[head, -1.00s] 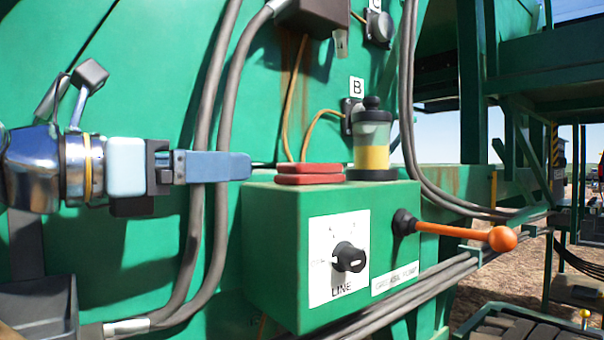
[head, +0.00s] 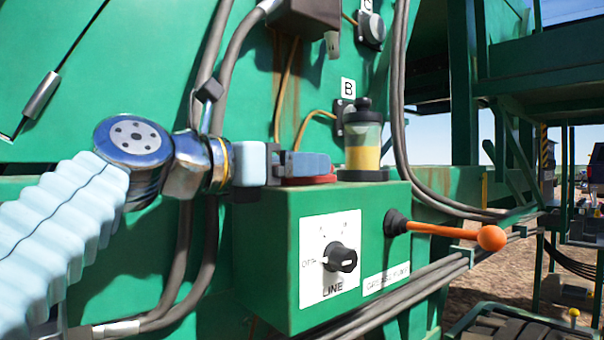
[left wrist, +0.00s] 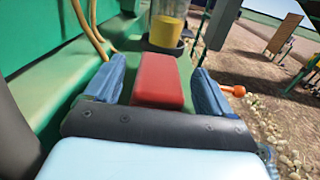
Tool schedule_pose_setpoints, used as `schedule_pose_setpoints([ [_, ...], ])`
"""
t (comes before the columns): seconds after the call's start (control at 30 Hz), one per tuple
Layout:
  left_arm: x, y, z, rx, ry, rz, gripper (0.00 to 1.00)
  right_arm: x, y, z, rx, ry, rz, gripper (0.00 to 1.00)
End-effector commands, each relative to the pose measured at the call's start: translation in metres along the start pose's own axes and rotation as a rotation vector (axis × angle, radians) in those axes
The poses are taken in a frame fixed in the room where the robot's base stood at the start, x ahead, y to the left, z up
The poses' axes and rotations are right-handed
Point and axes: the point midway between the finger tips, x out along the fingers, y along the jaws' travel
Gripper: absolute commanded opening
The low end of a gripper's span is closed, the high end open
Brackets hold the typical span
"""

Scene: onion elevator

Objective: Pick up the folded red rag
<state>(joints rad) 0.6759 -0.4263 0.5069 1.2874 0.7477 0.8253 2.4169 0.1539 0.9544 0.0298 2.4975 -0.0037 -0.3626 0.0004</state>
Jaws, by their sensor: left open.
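The folded red rag (head: 312,180) lies on top of the green grease pump box (head: 270,250), mostly hidden behind my left gripper in the head view. My left gripper (head: 318,164) is level with the rag at the box top. In the left wrist view the rag (left wrist: 158,81) sits between the two blue fingers of the left gripper (left wrist: 160,88). The fingers are open, one on each side of the rag, with green box surface showing beside it. My right gripper is in neither view.
A clear jar of yellow grease (head: 363,145) with a black cap stands just beyond the rag on the box. The box front has a black LINE knob (head: 340,257) and an orange-handled lever (head: 450,232). Grey hoses (head: 222,90) hang behind my left arm.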

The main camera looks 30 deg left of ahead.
Motion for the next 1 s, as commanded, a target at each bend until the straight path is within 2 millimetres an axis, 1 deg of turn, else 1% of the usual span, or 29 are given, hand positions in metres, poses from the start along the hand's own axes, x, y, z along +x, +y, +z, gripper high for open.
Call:
schedule_pose_setpoints([
  [0.1,0.000,0.000,0.000,0.000,0.000,0.000,0.83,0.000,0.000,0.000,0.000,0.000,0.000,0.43],
  [0.13,0.000,0.000,0.000,0.000,0.000,0.000,0.81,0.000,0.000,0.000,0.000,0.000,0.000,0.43],
  [0.4,-0.001,0.000,0.000,0.000,0.000,0.000,0.40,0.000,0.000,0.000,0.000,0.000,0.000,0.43],
  [0.5,-0.001,0.000,0.000,0.000,0.000,0.000,0.27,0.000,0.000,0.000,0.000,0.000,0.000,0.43],
  [0.77,-0.001,0.000,0.002,0.000,0.000,0.000,0.27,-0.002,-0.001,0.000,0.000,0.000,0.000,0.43],
  [0.87,-0.001,0.000,0.010,0.000,0.000,0.000,0.27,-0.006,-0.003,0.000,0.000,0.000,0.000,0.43],
  [0.97,-0.001,0.001,0.024,0.001,-0.001,0.001,0.27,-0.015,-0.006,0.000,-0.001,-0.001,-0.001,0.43],
  [1.0,-0.001,0.001,0.033,-0.001,-0.002,0.000,0.27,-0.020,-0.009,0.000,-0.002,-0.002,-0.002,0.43],
])
